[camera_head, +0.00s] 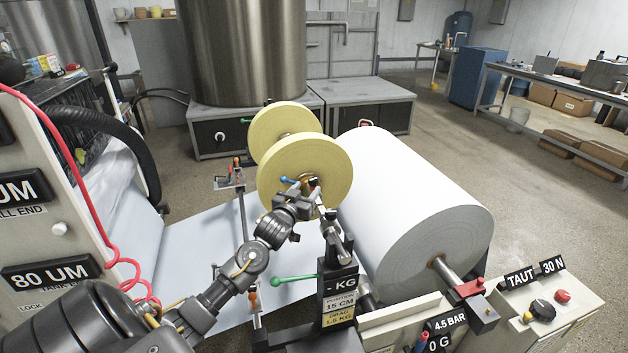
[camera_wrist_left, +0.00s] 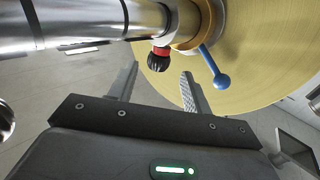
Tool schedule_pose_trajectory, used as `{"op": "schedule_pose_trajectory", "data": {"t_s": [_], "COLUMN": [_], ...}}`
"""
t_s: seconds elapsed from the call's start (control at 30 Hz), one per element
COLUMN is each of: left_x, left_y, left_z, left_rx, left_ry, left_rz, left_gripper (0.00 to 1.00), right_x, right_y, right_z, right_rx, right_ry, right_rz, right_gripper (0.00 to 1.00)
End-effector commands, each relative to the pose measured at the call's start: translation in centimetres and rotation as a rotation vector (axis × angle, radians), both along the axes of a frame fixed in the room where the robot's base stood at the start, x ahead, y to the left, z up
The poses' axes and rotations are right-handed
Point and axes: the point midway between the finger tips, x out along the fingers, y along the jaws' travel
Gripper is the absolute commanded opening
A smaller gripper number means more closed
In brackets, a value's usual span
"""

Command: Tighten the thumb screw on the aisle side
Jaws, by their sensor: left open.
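The thumb screw (camera_wrist_left: 158,60) shows in the left wrist view as a small black ribbed knob with a red collar, under a shiny metal shaft (camera_wrist_left: 85,20). It sits beside a yellow roll (camera_wrist_left: 255,60). My left gripper (camera_wrist_left: 157,82) is open, with one finger either side of the knob's line and the knob just beyond the tips; no contact shows. In the head view my left gripper (camera_head: 306,190) is at the near yellow roll (camera_head: 330,163) and hides most of the screw. My right gripper is not in view.
A blue ball-ended lever (camera_wrist_left: 215,70) stands close to the right finger. A large white paper roll (camera_head: 410,200) lies right of my arm. A control panel (camera_head: 550,310) is at lower right.

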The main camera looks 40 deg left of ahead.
Motion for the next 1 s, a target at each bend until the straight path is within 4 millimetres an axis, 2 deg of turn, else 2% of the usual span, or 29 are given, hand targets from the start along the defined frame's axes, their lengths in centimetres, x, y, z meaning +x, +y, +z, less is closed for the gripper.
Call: {"op": "schedule_pose_trajectory", "data": {"t_s": [0.1, 0.3, 0.43, 0.7, 0.77, 1.0], "left_x": [2.3, 4.7, 5.4, 5.6, 5.6, 5.6], "left_y": [0.6, 1.1, 1.2, 1.2, 1.2, 1.2], "left_z": [0.3, 0.1, 0.1, 0.0, 0.0, 0.0], "left_rx": [-0.001, -0.001, -0.001, 0.0, 0.0, 0.0], "left_ry": [-0.001, 0.0, -0.001, 0.0, 0.0, 0.0], "left_rz": [0.0, -0.003, -0.004, -0.005, -0.005, -0.005], "left_gripper": [0.49, 0.49, 0.49, 0.49, 0.44, 0.12], "right_x": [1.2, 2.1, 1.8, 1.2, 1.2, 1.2], "right_y": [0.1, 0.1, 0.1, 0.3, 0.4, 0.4], "right_z": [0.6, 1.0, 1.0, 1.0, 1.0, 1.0], "right_rx": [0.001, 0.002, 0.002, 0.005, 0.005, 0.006], "right_ry": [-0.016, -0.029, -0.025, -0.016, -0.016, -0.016], "right_rz": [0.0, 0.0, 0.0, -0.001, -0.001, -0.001], "right_gripper": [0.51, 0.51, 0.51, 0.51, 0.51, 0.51]}}
